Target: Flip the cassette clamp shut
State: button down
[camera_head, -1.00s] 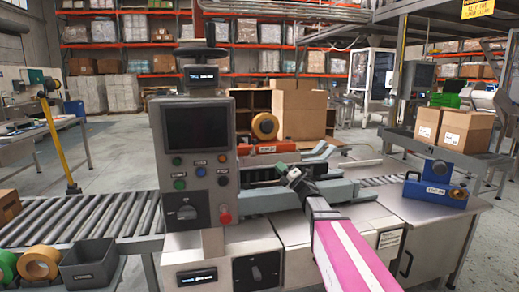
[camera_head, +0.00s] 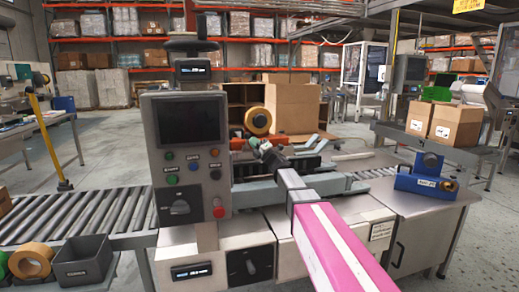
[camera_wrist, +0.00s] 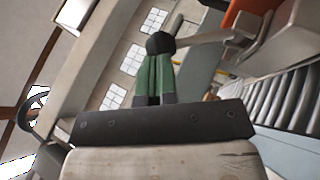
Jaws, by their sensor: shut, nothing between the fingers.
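The tape cassette shows an orange base (camera_head: 238,144) with a tape roll (camera_head: 257,121) above it, behind the control panel of the machine. I cannot make out the cassette clamp clearly in the head view. My gripper (camera_head: 264,148) is shut and empty, just in front of the cassette. In the wrist view my green fingers (camera_wrist: 160,50) are together with dark tips. A pale grey lever-like part (camera_wrist: 210,38) reaches from an orange part (camera_wrist: 245,15) towards the tips; I cannot tell whether they touch.
The grey control panel (camera_head: 188,150) stands close left of my gripper. A roller conveyor (camera_head: 80,220) runs on the left, with a dark bin (camera_head: 83,262) in front. A blue device (camera_head: 425,180) sits on the right cabinet top. Cardboard boxes (camera_head: 295,108) stand behind the cassette.

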jog(key=shift+w+a+r, duration=0.15)
jog(key=shift+w+a, duration=0.05)
jog(key=shift+a, duration=0.05)
jog(key=shift+r, duration=0.15)
jog(key=w+a+r+m+g+h, duration=0.1)
jog(key=w+a+r+m+h, duration=0.1)
jog(key=w, duration=0.8)
jog(key=shift+a+r+h, duration=0.4)
jog(key=shift+a+r, duration=0.05)
jog(key=shift+r, duration=0.5)
dwell(0.4)
jog(key=shift+w, duration=0.1)
dwell(0.6)
